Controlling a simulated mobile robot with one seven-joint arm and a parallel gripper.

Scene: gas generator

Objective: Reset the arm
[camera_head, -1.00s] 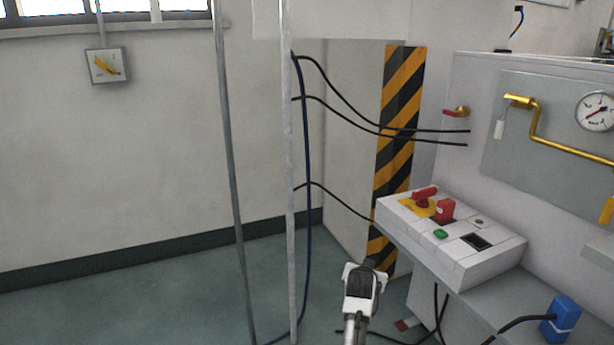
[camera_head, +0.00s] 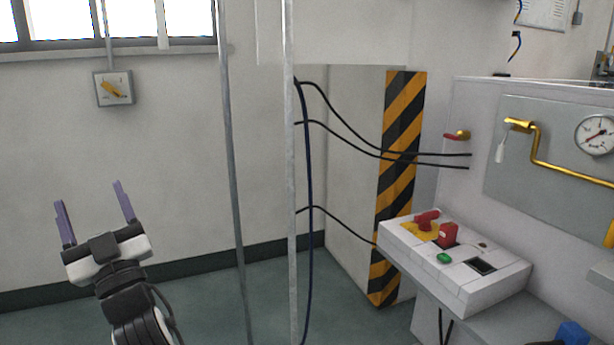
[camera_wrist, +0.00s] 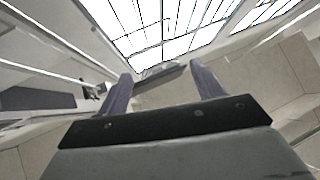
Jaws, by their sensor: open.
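My gripper (camera_head: 95,215) is raised at the lower left in the head view, in front of the bare wall. Its two purple fingers point up and stand wide apart, with nothing between them. In the wrist view the fingers of my gripper (camera_wrist: 160,88) are also apart and empty, with a bright window (camera_wrist: 165,28) beyond them. The gripper touches nothing that I can see.
A grey vertical pole (camera_head: 233,170) and a pale one (camera_head: 290,190) stand right of my gripper. Black cables (camera_head: 350,120) run to the right. A control box (camera_head: 450,262) with red switches and a green button sits at the right, below a gauge (camera_head: 597,135).

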